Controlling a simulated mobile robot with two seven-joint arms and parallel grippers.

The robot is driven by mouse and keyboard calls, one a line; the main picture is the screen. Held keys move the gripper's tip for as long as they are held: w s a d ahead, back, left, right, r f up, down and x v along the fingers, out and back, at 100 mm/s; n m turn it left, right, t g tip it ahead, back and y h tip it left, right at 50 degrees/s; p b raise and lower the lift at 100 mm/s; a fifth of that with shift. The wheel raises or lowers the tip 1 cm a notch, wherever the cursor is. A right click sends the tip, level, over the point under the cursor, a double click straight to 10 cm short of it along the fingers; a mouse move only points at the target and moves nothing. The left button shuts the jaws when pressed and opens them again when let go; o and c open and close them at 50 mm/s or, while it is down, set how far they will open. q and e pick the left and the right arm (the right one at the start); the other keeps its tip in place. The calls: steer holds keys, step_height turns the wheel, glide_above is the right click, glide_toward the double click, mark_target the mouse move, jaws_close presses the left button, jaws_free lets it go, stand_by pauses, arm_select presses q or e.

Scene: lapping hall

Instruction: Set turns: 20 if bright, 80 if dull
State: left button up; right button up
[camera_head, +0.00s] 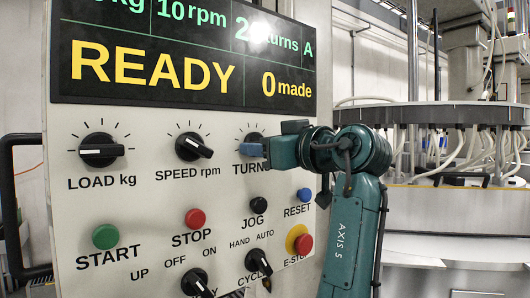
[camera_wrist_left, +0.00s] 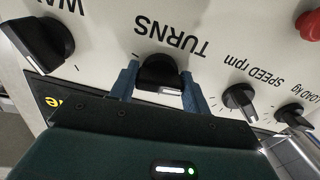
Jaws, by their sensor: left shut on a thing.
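The control panel (camera_head: 130,160) fills the left of the head view. Its display (camera_head: 150,68) shows "READY", "10 rpm" and "0 made"; the turns figure starts with a 2, and glare hides its other digit. My left gripper (camera_head: 254,149) is at the black TURNS knob (camera_head: 253,136), which it mostly covers in the head view. In the left wrist view, the blue fingers of my left gripper (camera_wrist_left: 160,78) are shut on both sides of the TURNS knob (camera_wrist_left: 160,70). No bright or dull part shows. My right gripper is not in view.
The LOAD knob (camera_head: 100,150) and SPEED knob (camera_head: 193,147) are left of TURNS. Below are the START (camera_head: 105,236), STOP (camera_head: 195,219), JOG (camera_head: 258,205) and RESET (camera_head: 304,195) buttons, and the red E-STOP (camera_head: 303,244). A large round machine (camera_head: 450,113) stands at right.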

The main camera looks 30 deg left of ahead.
arm_select(q)
steer(key=shift+f+n, duration=0.15)
steer(key=shift+n, duration=0.65)
steer(key=shift+o, duration=0.2)
steer(key=o, duration=1)
steer(key=shift+c, duration=0.2)
steer(key=b+v, duration=0.2)
steer(key=v, duration=1.1)
steer(key=shift+d, duration=0.1)
